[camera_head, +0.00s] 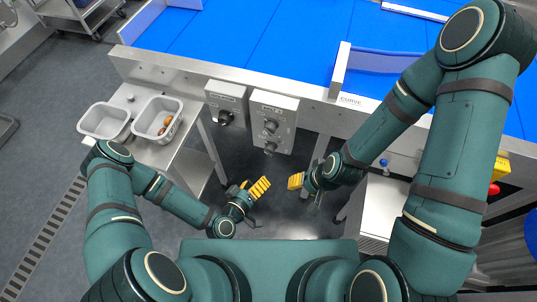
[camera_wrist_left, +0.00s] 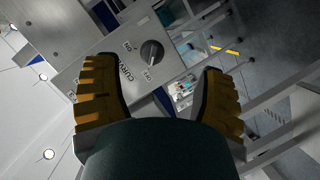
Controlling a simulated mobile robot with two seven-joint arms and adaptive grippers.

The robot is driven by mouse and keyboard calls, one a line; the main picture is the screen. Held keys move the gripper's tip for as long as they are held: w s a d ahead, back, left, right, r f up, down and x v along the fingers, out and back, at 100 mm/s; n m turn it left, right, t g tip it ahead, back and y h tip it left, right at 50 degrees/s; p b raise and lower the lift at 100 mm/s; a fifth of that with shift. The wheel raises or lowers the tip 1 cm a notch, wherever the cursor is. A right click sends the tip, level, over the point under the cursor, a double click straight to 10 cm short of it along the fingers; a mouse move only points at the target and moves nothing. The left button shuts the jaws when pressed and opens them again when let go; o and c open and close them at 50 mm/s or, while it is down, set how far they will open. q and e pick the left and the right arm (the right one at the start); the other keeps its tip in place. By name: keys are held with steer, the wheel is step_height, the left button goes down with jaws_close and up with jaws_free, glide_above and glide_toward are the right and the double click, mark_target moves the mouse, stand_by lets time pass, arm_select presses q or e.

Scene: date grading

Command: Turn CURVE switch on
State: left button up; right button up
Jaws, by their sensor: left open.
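The CURVE switch (camera_wrist_left: 152,52) is a dark round knob on a grey panel with a CURVE label and ON and OFF marks. In the left wrist view it sits beyond and between my left fingertips, apart from them. Its pointer is too small to read surely. In the head view a left control box (camera_head: 226,92) has one dark knob (camera_head: 225,118), and a right control box (camera_head: 285,104) has two knobs. I cannot tell surely which holds the CURVE switch. My left gripper (camera_head: 256,190) is open and empty, below the boxes. My right gripper (camera_head: 296,181) is beside it, its jaw gap unclear.
The blue conveyor (camera_head: 225,35) runs behind the boxes, with a CURVE sign on its steel frame. Two steel pans (camera_head: 104,121) stand on a side table at left; one holds brown dates. A red button (camera_head: 493,189) is at far right. Floor below the boxes is clear.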

mark_target(269, 150)
arm_select(q)
steer(key=w+d+n+t+y+b, duration=0.1)
steer(key=w, duration=0.3)
steer(key=w+d+n+t+b, duration=0.1)
steer(key=w, duration=0.3)
steer(key=w+d+n+t+y+b, duration=0.1)
steer(key=w+d+t, duration=0.1)
steer(key=w, duration=0.2)
steer(key=shift+w+n+y, duration=0.3)
steer(key=shift+w, duration=0.05)
steer(key=c, duration=1.2)
